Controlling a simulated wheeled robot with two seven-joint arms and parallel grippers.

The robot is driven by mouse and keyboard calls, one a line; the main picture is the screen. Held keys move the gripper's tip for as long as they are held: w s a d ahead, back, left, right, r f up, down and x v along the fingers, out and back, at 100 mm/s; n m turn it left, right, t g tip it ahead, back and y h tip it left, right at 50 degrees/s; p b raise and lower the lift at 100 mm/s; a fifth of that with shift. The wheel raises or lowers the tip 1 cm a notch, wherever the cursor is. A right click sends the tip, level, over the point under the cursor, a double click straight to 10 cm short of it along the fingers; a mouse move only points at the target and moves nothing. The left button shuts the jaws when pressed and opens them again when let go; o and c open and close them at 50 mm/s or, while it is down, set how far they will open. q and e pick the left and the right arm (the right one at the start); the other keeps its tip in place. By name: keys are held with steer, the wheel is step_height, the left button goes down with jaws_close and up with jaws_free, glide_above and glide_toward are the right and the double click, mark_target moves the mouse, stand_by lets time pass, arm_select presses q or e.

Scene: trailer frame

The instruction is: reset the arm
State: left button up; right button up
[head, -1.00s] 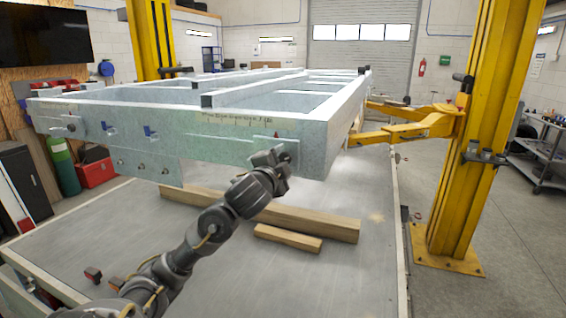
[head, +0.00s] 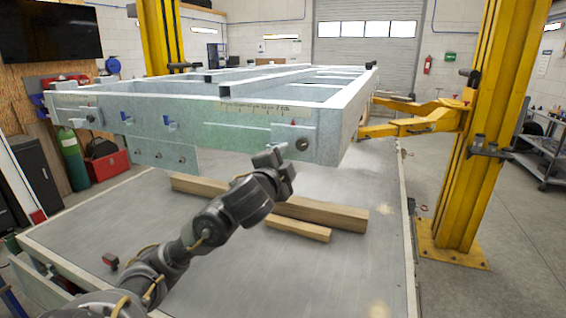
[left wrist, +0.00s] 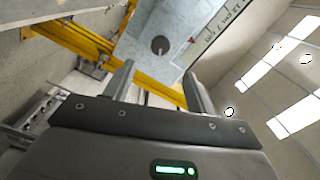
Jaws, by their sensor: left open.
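My left arm comes in from the lower left of the head view. Its gripper (head: 272,158) is just in front of the near face of the trailer frame (head: 225,138), close to its right corner. In the left wrist view the two fingers (left wrist: 158,92) stand apart with nothing between them. Beyond them is a pale metal face of the trailer frame (left wrist: 180,22) with a dark round hole. Whether the fingers touch the frame is unclear, but a gap seems to remain. My right gripper does not show.
Wooden beams (head: 325,212) lie on the grey platform (head: 300,275) under the frame. A yellow lift post (head: 465,150) with a yellow arm (head: 415,125) stands at the right. A red toolbox (head: 105,165) and a green cylinder (head: 73,160) are at the left. The platform's front is mostly clear.

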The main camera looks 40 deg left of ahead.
arm_select(q)
steer(key=s+d+f+n+g+h, duration=0.1)
steer(key=s+d+f+g, duration=0.15)
steer(key=f, duration=0.75)
steer(key=s+d+f+n+g+h, duration=0.1)
steer(key=s+d+f+g, duration=0.15)
steer(key=f, duration=0.65)
steer(key=s+d+f+n+g+h, duration=0.1)
steer(key=s+d+f+g+h, duration=0.2)
steer(key=f, duration=0.7)
steer(key=s+d+f+n+g, duration=0.35)
steer(key=s+f, duration=0.45)
steer(key=s, duration=0.4)
steer(key=s+d+f+n+g, duration=0.2)
steer(key=s+d+f, duration=0.3)
steer(key=s+f, duration=0.45)
step_height(320, 180, down, 25)
steer(key=s+g+b, duration=0.1)
steer(key=s+b, duration=0.1)
steer(key=s+a+f+m+g+b, duration=0.1)
steer(key=s+a+f+b, duration=0.1)
steer(key=s+f, duration=1.5)
step_height(320, 180, down, 2)
steer(key=shift+a+f+g+h, duration=0.2)
steer(key=shift+a+g+h, duration=0.15)
steer(key=shift+a, duration=0.15)
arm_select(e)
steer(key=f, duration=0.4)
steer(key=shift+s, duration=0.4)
